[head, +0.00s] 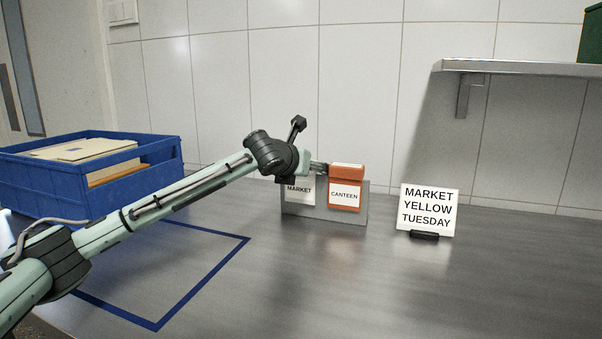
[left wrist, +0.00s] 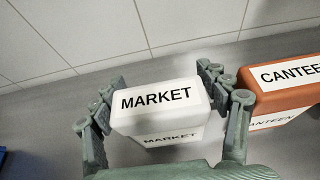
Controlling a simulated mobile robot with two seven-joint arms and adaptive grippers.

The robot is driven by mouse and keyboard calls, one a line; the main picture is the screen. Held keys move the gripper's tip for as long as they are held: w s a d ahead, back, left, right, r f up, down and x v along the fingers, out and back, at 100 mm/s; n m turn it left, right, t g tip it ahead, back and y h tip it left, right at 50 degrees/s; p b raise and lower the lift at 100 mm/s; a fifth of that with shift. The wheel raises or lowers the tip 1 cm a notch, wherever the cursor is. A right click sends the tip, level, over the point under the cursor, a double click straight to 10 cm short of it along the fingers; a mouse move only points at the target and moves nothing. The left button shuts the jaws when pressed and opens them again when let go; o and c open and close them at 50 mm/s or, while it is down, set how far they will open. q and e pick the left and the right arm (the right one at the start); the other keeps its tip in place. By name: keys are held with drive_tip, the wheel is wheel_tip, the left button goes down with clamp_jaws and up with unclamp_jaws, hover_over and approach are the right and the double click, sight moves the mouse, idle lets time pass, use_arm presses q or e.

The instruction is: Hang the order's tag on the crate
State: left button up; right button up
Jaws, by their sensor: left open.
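The white MARKET tag (left wrist: 160,110) is between the two fingers of my left gripper (left wrist: 158,88) in the left wrist view. The fingers are open, one on each side of it; whether either touches it I cannot tell. In the head view the MARKET tag (head: 299,192) stands in a grey holder (head: 325,216), partly hidden by my left gripper (head: 316,168). The order card (head: 428,208) reads MARKET YELLOW TUESDAY and stands to the right. The blue crate (head: 138,186) is at the left, partly behind my arm. My right gripper is not in view.
An orange CANTEEN tag (head: 346,172) stands right beside the MARKET tag, close to my right-hand finger in the left wrist view (left wrist: 272,100). A blue outlined square (head: 204,284) marks the table at front left. A wall shelf (head: 535,68) is at upper right. The right front table is clear.

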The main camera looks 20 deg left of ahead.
use_arm(q)
drive_tip(key=c, duration=0.9)
drive_tip(key=shift+r, duration=0.15)
